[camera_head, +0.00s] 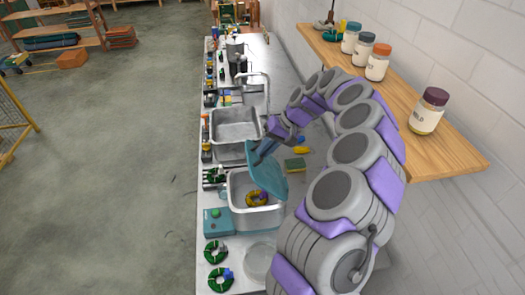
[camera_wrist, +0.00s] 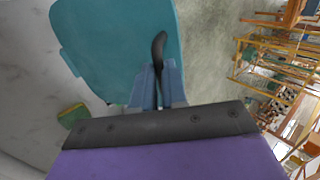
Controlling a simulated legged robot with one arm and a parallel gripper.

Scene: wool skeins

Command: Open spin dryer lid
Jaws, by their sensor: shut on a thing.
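The spin dryer (camera_head: 237,207) is a pale box on the bench, with its teal lid (camera_head: 268,170) tilted up and the tub open below. A yellow and dark skein (camera_head: 256,198) lies inside the tub. My gripper (camera_head: 262,153) is at the lid's upper part. In the wrist view the teal lid (camera_wrist: 115,45) fills the upper left, and my blue fingers (camera_wrist: 157,88) are closed around a dark curved handle (camera_wrist: 158,50) on it. The hinge is hard to make out.
A metal sink (camera_head: 237,125) lies beyond the dryer. Green skeins (camera_head: 219,280) lie on the near bench. A green and yellow sponge (camera_head: 294,165) is right of the lid. A wooden shelf (camera_head: 440,155) with several jars juts from the right wall. The floor at left is mostly clear.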

